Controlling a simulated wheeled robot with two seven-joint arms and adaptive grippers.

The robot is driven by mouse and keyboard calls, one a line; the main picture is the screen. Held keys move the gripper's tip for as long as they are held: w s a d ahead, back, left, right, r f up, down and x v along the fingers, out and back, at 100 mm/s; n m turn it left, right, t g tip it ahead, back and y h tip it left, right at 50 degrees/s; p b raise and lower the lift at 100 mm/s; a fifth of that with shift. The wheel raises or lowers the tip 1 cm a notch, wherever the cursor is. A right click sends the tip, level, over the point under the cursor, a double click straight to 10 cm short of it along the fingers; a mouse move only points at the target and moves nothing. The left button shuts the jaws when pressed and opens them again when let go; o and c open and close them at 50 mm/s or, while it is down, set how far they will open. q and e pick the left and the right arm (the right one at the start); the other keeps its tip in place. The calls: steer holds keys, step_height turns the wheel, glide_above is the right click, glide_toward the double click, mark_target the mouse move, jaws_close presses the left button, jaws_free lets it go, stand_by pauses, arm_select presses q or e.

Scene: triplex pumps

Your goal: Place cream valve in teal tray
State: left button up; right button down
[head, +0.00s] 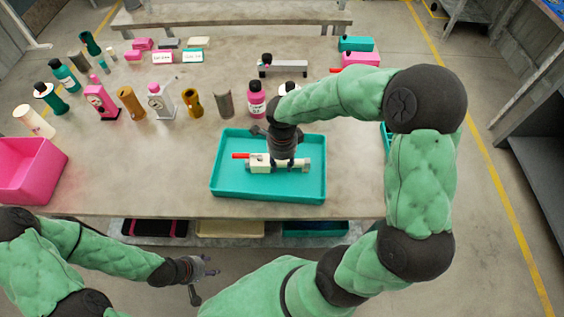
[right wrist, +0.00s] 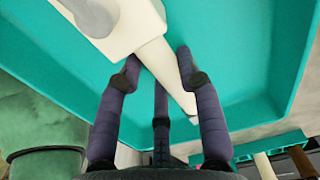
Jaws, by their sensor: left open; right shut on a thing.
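The cream valve (head: 262,163) has a red handle (head: 241,156) and a grey end at its right. It lies level within the outline of the teal tray (head: 230,190) on the table. My right gripper (head: 283,163) is over the tray, pointing down, shut on the valve. In the right wrist view the cream valve (right wrist: 155,55) passes between the fingers of my right gripper (right wrist: 158,72), with the teal tray floor (right wrist: 60,60) behind it. I cannot tell whether the valve touches the floor. My left gripper (head: 207,268) is open and empty, in front of the table.
A pink bin (head: 30,170) stands at the table's left front. Several bottles, including a pink one (head: 257,99), and brown and grey parts stand behind the tray. A grey stand (head: 283,67) is further back.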

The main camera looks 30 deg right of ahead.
mark_target(282, 163)
steer(key=shift+f, duration=0.1)
steer(key=c, duration=0.8)
jaws_free()
step_height(282, 163, up, 12)
steer(key=p, duration=0.4)
steer(key=shift+r+p, duration=0.2)
steer(key=shift+p, duration=0.1)
